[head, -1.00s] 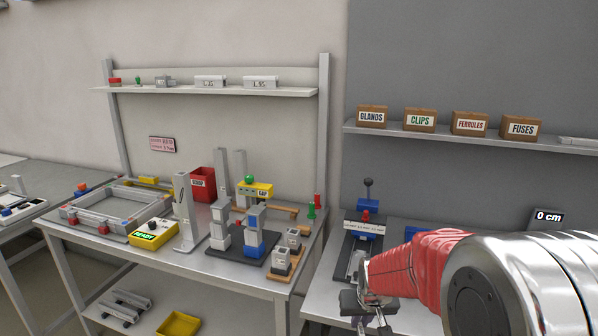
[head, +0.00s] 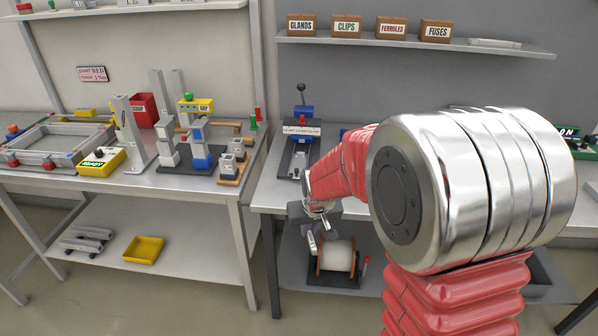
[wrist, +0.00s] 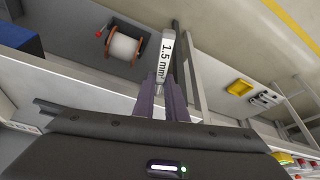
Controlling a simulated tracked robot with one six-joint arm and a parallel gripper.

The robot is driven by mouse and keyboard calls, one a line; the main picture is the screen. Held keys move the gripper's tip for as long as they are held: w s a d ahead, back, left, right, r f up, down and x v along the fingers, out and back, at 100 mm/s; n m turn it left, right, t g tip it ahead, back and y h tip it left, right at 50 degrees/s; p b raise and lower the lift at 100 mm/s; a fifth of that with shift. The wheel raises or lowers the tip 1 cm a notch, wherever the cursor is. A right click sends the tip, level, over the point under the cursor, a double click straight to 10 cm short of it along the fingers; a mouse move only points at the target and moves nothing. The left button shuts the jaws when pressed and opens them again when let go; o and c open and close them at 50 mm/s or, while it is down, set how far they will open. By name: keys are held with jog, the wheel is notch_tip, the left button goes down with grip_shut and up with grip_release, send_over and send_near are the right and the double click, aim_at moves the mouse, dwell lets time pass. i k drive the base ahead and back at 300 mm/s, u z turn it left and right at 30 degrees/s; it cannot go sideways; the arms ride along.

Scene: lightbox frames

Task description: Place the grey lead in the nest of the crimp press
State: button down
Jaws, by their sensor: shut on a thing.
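My gripper (head: 318,213) is at the front edge of the right-hand bench in the head view. In the wrist view its dark fingers (wrist: 164,88) are shut on a pale grey lead (wrist: 167,48) with a "1.5 mm" label. What looks like the crimp press (head: 302,122), blue with a black lever and a dark base, stands on the bench behind and slightly left of the gripper. The gripper is apart from it. I cannot make out its nest clearly.
A reel with a white drum (head: 341,256) sits below the bench, under the gripper. Left is another bench (head: 150,181) with fixtures, including a yellow "READY" box (head: 100,162). Labelled cartons (head: 391,29) stand on the wall shelf. My arm hides much of the right bench.

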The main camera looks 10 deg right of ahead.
aim_at(299, 163)
jog(key=k, duration=1)
jog(key=u, duration=0.4)
jog(key=i, duration=1.9)
jog(key=z, duration=0.2)
